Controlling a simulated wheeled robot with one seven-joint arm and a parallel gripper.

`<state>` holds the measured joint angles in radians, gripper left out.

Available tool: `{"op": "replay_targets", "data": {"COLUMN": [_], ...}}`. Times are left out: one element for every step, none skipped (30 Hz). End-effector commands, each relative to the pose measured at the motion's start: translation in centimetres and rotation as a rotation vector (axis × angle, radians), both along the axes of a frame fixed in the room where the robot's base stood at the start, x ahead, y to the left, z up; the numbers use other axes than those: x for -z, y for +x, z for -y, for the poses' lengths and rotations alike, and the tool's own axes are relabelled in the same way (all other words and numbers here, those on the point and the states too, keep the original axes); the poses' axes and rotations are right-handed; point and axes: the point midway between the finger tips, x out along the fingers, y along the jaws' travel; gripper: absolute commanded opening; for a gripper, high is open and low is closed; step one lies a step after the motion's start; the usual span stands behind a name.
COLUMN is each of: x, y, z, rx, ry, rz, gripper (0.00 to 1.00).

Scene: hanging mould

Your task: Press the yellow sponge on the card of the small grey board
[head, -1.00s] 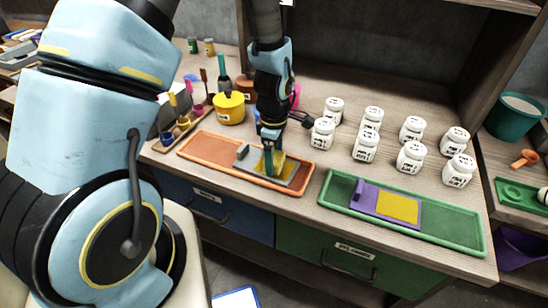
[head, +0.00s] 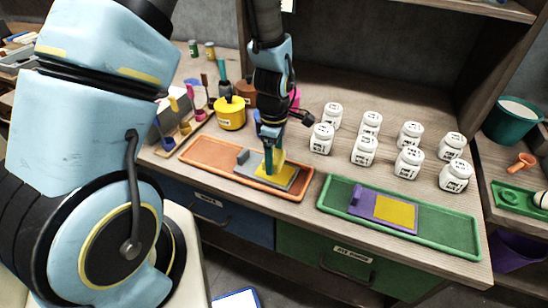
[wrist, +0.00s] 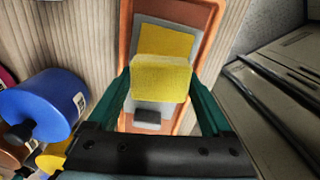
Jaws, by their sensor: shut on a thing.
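The small grey board (head: 251,170) lies in the orange tray (head: 205,150), with a raised grey block at its left end. A yellow card (head: 289,172) covers part of its right half. My gripper (head: 270,168) points down over the card, its teal fingers shut on the yellow sponge. In the wrist view the sponge (wrist: 160,80) sits between both fingers, in front of the yellow card (wrist: 165,42) and the grey board (wrist: 182,24). The sponge hides part of the card. I cannot tell whether its underside touches the card.
A green tray (head: 450,233) to the right holds a purple board (head: 370,207) with a yellow patch. Several white jars (head: 363,150) stand behind the trays. A yellow pot (head: 230,113) and small cups stand at the left. Bare counter separates the two trays.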

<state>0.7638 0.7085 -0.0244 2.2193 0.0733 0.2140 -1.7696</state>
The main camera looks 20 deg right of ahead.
Motion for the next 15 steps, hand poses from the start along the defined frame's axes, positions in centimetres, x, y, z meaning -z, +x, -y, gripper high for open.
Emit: {"op": "replay_targets", "data": {"x": [-0.8, -1.0, -1.3, -1.5, -1.7, -2.0, -2.3, -2.5, -2.8, -3.0, -3.3, -3.6, -3.8, -4.0, -4.2], "y": [0.0, 0.0, 0.0, 0.0, 0.0, 0.0, 0.0, 0.0, 0.0, 0.0, 0.0, 0.0, 0.0, 0.0, 0.0], "z": [0.0, 0.0, 0.0, 0.0, 0.0, 0.0, 0.0, 0.0, 0.0, 0.0, 0.0, 0.0, 0.0, 0.0, 0.0], "rx": [0.0, 0.0, 0.0, 0.0, 0.0, 0.0, 0.0, 0.0, -0.001, -0.001, -0.001, -0.001, 0.0, 0.0, 0.0], "ry": [-0.001, 0.0, 0.0, 0.0, 0.0, 0.0, 0.0, 0.001, 0.001, 0.001, 0.001, 0.001, 0.001, 0.001, 0.001], "rz": [0.001, 0.0, 0.0, 0.0, 0.0, 0.0, 0.0, 0.0, 0.0, 0.0, 0.0, 0.001, 0.001, 0.001, 0.001], "gripper": [0.39, 0.39, 0.39, 0.39, 0.39, 0.39, 0.39, 0.39, 0.39, 0.39, 0.39, 0.39, 0.39, 0.39, 0.39]}}
